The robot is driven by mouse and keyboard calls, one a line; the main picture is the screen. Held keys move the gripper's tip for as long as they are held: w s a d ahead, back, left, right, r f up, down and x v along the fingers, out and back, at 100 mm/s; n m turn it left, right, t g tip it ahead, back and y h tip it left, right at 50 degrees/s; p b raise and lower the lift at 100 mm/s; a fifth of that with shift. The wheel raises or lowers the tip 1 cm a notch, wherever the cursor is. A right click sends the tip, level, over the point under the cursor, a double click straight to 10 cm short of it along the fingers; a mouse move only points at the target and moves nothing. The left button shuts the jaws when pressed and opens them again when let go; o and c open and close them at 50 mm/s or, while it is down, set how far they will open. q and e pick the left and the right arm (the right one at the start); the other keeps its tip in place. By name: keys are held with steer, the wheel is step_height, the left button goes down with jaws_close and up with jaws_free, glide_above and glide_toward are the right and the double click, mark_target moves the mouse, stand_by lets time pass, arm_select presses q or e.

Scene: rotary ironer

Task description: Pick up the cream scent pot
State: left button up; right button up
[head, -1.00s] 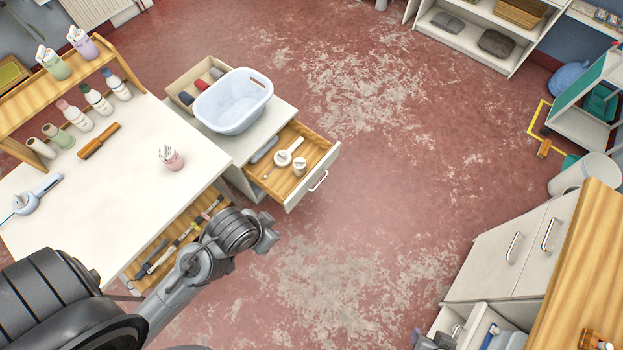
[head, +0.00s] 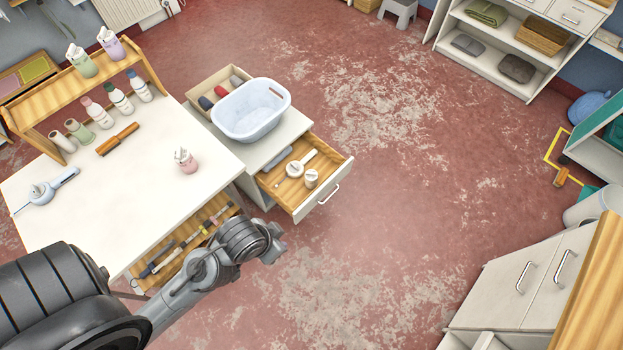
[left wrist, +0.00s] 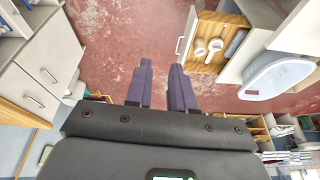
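The cream scent pot (head: 312,178) is a small, pale round pot in the open wooden drawer (head: 330,170), close to the drawer front. It appears upright. A white round item with a handle (head: 294,170) lies beside it. The pot also shows in the left wrist view (left wrist: 198,47), ahead and to the right of my left gripper (left wrist: 161,66). That gripper's two dark fingers are apart with nothing between them, above the floor. In the head view my left arm ends below the drawer, and its fingers cannot be made out. My right gripper is not in view.
A blue-white basin (head: 250,118) stands on the cabinet above the drawer. The white table (head: 150,180) on the left holds a pink pot (head: 186,160) and several bottles. White cabinets (head: 525,280) stand at lower right. The red floor (head: 400,200) between is clear.

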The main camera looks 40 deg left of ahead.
arm_select(q)
steer(key=shift+o, duration=0.2)
steer(key=o, duration=1)
steer(key=shift+o, duration=0.2)
